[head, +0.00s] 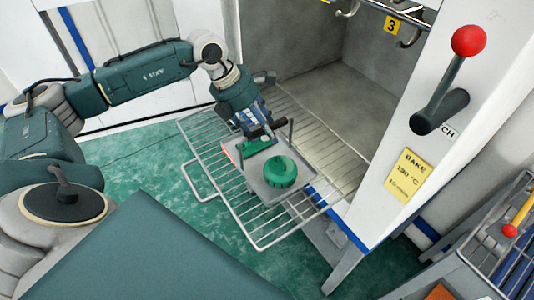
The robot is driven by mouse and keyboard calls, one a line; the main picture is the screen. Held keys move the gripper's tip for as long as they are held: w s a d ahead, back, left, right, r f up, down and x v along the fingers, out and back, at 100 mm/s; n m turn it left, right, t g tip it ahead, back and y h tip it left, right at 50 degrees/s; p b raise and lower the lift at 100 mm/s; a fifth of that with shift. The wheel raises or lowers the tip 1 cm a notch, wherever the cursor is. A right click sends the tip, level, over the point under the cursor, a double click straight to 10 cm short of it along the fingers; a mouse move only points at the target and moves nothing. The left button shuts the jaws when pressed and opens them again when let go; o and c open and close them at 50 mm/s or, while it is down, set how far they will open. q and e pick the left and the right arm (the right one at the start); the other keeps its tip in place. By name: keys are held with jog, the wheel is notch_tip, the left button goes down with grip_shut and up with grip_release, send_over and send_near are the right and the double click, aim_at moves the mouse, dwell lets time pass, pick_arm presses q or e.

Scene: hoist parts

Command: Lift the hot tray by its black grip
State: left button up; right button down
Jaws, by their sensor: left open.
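The hot tray (258,184) is a small grey plate lying on a wire rack, with a green round part (281,171) on it. My left gripper (262,142) reaches down over the tray's far edge and is open. Its fingers are close to that edge; I cannot tell whether they touch it. A thin dark upright piece (290,131) shows just right of the fingers. The black grip cannot be made out clearly and may be partly hidden by the gripper. My right gripper is not in view.
The wire rack (247,242) sticks out of a grey open chamber (310,50). A red-knobbed lever (467,42) and a yellow bake label (407,175) are on the panel at right. A wire basket with an orange-yellow handle (523,215) stands at lower right. Green floor is clear at left.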

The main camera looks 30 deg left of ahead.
pick_arm(q)
jog(key=shift+f, duration=0.15)
dwell(0.3)
grip_shut()
jog(key=shift+w, duration=0.15)
